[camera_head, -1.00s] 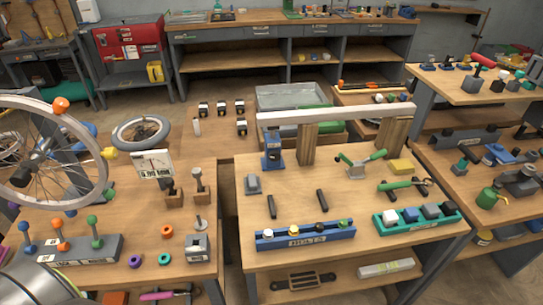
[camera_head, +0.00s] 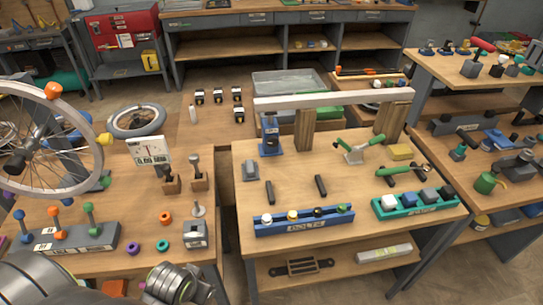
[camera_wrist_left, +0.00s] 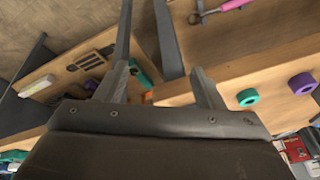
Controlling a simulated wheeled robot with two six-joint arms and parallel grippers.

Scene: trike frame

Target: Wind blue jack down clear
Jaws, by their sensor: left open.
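The blue jack (camera_head: 270,139) stands upright on the middle bench under the left end of a long pale beam (camera_head: 335,98). Its top reaches up to the beam's lower edge; I cannot tell if they touch. Wooden posts (camera_head: 304,133) and (camera_head: 391,118) stand under the beam to the jack's right. My left arm comes in at the bottom left of the head view, well away from the jack. In the left wrist view my left gripper (camera_wrist_left: 160,82) is open with nothing between its fingers. My right gripper does not show.
A blue socket rail (camera_head: 304,222) and a teal tray (camera_head: 419,203) lie at the bench front. A grey block (camera_head: 250,171) and black rods (camera_head: 320,185) lie near the jack. A gap separates the benches.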

